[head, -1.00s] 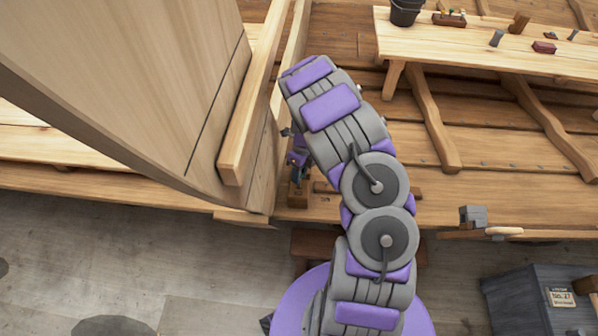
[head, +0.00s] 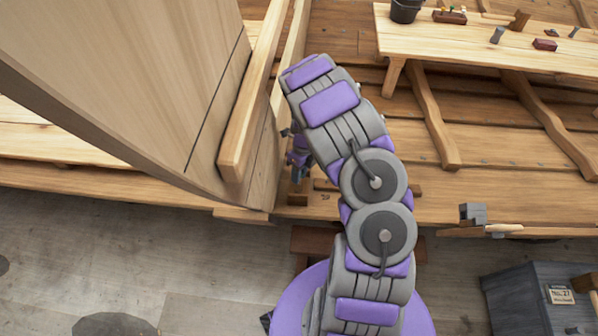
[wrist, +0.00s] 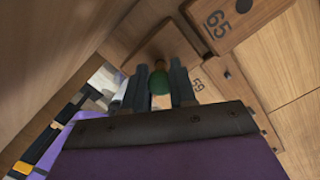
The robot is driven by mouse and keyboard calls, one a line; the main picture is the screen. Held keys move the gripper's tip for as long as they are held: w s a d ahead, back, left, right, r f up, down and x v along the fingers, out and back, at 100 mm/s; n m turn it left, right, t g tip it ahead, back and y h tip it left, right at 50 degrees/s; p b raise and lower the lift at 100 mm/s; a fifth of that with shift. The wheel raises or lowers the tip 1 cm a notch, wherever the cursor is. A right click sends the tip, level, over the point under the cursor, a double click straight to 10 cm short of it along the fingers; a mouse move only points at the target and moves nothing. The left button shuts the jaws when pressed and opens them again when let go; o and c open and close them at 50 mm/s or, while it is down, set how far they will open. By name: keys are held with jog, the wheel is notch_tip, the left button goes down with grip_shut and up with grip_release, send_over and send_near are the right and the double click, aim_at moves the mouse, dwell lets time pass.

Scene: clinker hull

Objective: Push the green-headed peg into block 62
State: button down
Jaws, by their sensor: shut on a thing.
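The green-headed peg (wrist: 159,83) is between the fingers of my gripper (wrist: 159,76) in the wrist view, and the gripper is shut on it. In the head view my gripper (head: 299,165) is small and partly hidden by my arm, close to the hull's lower edge and above small wooden blocks. I cannot see whether the peg touches a hole.
Blocks marked 65 (wrist: 226,18) and 59 (wrist: 205,88) sit close to the fingers. The curved hull planking (head: 110,80) rises close on the left. A bench (head: 470,45) with a bucket (head: 405,10) and small tools stands at the back right. A grey crate (head: 530,300) stands front right.

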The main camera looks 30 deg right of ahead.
jog(key=shift+s+a+f, duration=0.1)
jog(key=shift+f, duration=0.25)
jog(key=c, duration=0.8)
grip_release()
jog(key=shift+w+p+v, duration=0.2)
jog(key=shift+p+v, duration=0.4)
jog(key=shift+v, duration=1.4)
jog(key=shift+w+p+v, duration=0.25)
jog(key=shift+p+v, duration=0.35)
jog(key=shift+v, duration=1.4)
jog(key=shift+a, duration=0.15)
